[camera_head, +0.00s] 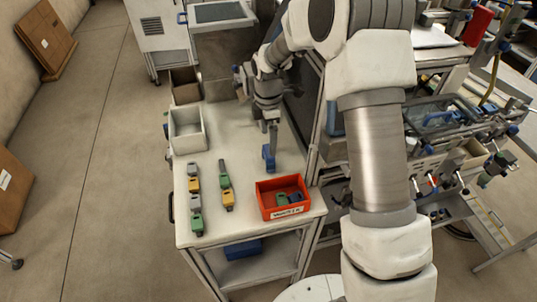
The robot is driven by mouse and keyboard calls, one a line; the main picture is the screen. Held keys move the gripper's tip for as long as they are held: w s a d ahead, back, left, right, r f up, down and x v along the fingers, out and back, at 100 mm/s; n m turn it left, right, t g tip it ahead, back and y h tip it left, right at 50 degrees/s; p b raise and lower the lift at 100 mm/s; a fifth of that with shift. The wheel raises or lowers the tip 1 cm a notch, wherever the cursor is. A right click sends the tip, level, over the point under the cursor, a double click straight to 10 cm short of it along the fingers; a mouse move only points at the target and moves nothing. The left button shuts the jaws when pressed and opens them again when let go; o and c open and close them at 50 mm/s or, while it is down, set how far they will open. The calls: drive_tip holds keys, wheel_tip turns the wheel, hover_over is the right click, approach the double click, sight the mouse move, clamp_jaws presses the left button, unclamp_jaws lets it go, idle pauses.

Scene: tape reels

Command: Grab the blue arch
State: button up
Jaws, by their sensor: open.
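A small blue piece (268,158), which I take for the blue arch, stands on the white tabletop (243,150), just behind the red bin. Its exact shape is too small to make out. My gripper (273,143) points down directly above it, with the fingertips close to its top or beside it. I cannot tell whether they touch it. The jaws are open. My arm reaches over the table from the right.
A red bin (265,212) with green and blue pieces stands at the table's front right. Two rows of green, yellow and grey pieces (195,202) (226,190) lie to the left. A white bin (186,140) and a brown box (185,93) stand at the back left. A frame borders the right side.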

sight(268, 150)
drive_tip(key=shift+f+p, duration=0.65)
drive_tip(key=shift+f, duration=2.55)
drive_tip(key=c, duration=1.2)
drive_tip(key=shift+r, duration=0.1)
drive_tip(key=shift+c, duration=0.2)
